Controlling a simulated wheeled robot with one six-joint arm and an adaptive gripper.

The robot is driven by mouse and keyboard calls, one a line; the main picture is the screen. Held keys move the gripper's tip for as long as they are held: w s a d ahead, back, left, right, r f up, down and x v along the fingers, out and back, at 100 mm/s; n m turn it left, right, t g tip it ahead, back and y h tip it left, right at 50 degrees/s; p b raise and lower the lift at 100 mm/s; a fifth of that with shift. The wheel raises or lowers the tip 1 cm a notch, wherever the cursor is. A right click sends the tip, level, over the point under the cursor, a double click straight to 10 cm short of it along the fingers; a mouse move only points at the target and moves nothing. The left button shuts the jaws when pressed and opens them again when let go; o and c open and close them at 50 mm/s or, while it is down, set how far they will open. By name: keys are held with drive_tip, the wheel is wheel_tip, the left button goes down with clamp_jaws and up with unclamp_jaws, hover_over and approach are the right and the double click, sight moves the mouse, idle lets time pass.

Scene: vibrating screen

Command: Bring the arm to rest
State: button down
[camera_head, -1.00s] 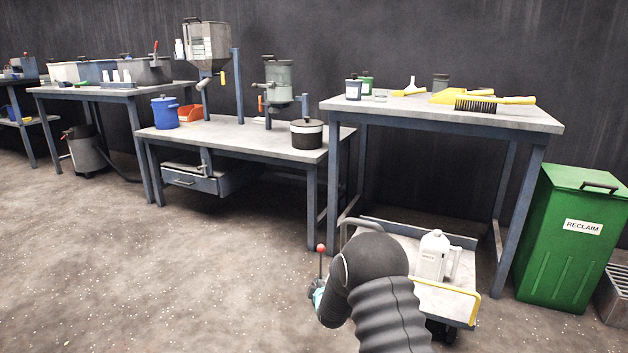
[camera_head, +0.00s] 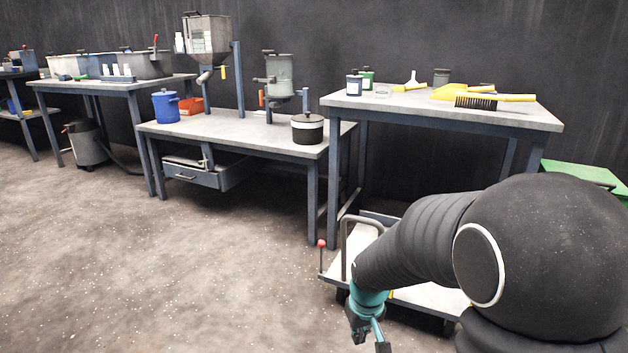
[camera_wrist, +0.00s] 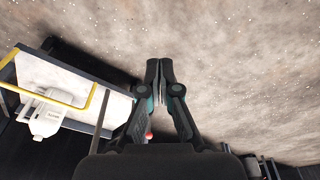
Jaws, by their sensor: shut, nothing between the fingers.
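My gripper (camera_wrist: 160,82) is shut and empty in the wrist view, its two dark fingertips together with bare floor beyond them. In the head view my gripper (camera_head: 368,338) hangs low at the bottom, right of the middle, partly cut off by the frame edge. My black arm reaches in from the lower right and bends down to the teal wrist. It covers much of the cart behind it.
A flat cart (camera_head: 352,262) stands close behind my arm; in the wrist view it carries a white jug (camera_wrist: 46,112). A workbench (camera_head: 430,112) with tools stands beyond. A green bin (camera_head: 580,172) is mostly hidden by my arm. The floor (camera_head: 150,270) at left is clear.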

drive_tip(key=s+d+r+m+t+p, duration=0.1)
drive_tip(key=s+d+r+t+p, duration=0.1)
drive_tip(key=s+r, duration=0.8)
drive_tip(key=s+d+r+m+t+p, duration=0.1)
drive_tip(key=s+d+r+m+p, duration=0.1)
drive_tip(key=s+r, duration=0.8)
wheel_tip(320, 180, up, 4)
drive_tip(key=shift+d+r+t+p, duration=0.1)
drive_tip(key=shift+d+t+p, duration=0.3)
drive_tip(key=shift+d+p, duration=0.4)
